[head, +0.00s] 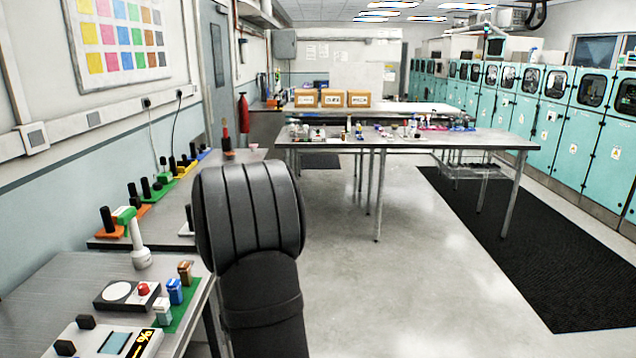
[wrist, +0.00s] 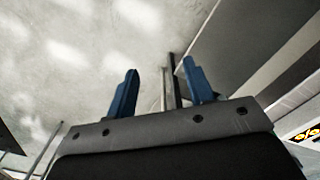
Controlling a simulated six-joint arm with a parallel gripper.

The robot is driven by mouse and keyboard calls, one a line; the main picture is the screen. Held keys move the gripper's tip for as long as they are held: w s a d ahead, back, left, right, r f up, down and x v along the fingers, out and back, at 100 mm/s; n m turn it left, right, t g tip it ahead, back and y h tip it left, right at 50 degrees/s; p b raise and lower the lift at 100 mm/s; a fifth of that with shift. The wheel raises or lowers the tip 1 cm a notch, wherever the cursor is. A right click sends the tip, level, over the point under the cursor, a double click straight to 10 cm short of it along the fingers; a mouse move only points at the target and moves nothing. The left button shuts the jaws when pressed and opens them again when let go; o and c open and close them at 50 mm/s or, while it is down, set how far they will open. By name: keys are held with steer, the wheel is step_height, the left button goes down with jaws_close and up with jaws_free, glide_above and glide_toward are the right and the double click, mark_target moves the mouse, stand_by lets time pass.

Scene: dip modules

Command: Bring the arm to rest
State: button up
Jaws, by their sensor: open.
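My gripper (wrist: 160,92) shows in the wrist view with its two blue fingers spread apart and nothing between them. Behind the fingers are the pale floor and some thin metal legs. In the head view my dark arm rises in the lower middle, to the right of the near bench (head: 60,285). The gripper's fingers cannot be made out there.
The near bench holds a device with a round white plate (head: 117,292), a green mat (head: 190,312) with small coloured modules, and a white-and-green upright tool (head: 138,245). A long metal table (head: 440,143) stands farther back. Open floor (head: 400,290) lies to the right.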

steer(key=w+d+f+m, duration=0.2)
steer(key=d+f+m, duration=0.2)
steer(key=d, duration=0.4)
steer(key=w+d+f+m, duration=0.1)
steer(key=d+f+m, duration=0.2)
steer(key=d+f, duration=0.3)
steer(key=d, duration=0.2)
steer(key=shift+w+d+m, duration=0.3)
steer(key=shift+w+m, duration=0.1)
stand_by(1.4)
